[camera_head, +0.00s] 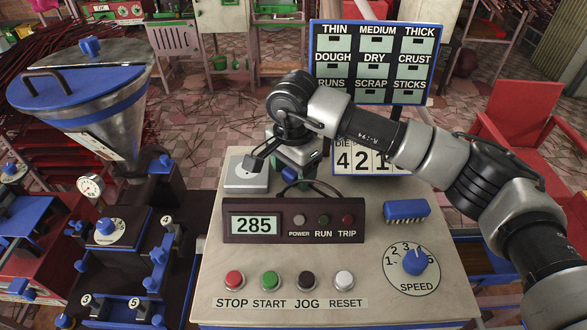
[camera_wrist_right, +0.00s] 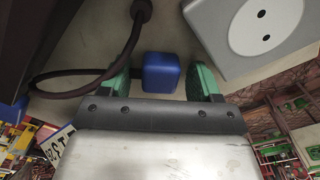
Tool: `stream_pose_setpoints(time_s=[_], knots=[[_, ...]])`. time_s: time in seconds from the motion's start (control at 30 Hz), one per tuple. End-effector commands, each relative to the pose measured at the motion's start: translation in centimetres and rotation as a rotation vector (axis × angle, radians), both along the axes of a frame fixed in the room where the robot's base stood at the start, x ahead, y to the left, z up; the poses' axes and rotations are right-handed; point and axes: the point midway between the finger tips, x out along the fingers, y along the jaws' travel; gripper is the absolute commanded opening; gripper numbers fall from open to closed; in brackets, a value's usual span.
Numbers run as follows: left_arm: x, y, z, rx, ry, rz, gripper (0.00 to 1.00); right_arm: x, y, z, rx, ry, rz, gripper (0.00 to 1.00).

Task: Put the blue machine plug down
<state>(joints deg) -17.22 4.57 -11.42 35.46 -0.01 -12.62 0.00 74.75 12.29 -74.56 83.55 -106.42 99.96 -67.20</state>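The blue machine plug (camera_wrist_right: 161,72) is a small blue block in the right wrist view. It sits between the two green-padded fingers of my right gripper (camera_wrist_right: 161,84), with a narrow gap showing on each side. In the head view the right gripper (camera_head: 284,166) points down over the cream machine top, behind the display box, and mostly hides the blue plug (camera_head: 289,172). The gripper is open. Whether the plug rests on the surface I cannot tell. A pale two-hole socket (camera_head: 245,178) is just left of the gripper; it also shows in the wrist view (camera_wrist_right: 258,28). My left gripper is not in view.
A dark display box (camera_head: 290,222) reading 285 stands in front of the gripper. A dark cable (camera_wrist_right: 85,75) loops beside the fingers. A blue block (camera_head: 406,210), speed dial (camera_head: 414,262), number cards (camera_head: 345,160) and several buttons occupy the machine top.

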Motion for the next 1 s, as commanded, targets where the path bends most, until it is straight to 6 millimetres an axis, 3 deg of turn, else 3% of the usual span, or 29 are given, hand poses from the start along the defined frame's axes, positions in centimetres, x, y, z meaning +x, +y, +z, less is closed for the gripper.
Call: stream_pose_setpoints(time_s=[0.23,0.4,0.43,0.8,1.0], knots=[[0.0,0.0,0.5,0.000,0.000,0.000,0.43,0.0,0.0,0.4,0.001,0.001,0.000,0.63],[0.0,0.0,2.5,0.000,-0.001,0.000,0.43,0.0,0.0,2.0,0.001,0.001,0.000,0.63],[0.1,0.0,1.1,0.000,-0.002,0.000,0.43,0.1,0.1,2.1,0.002,-0.005,0.000,0.63],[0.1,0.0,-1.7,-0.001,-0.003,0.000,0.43,0.1,0.0,10.3,0.000,-0.004,0.000,0.63],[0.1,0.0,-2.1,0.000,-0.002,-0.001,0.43,0.0,0.0,12.7,0.000,-0.001,0.000,0.63]])
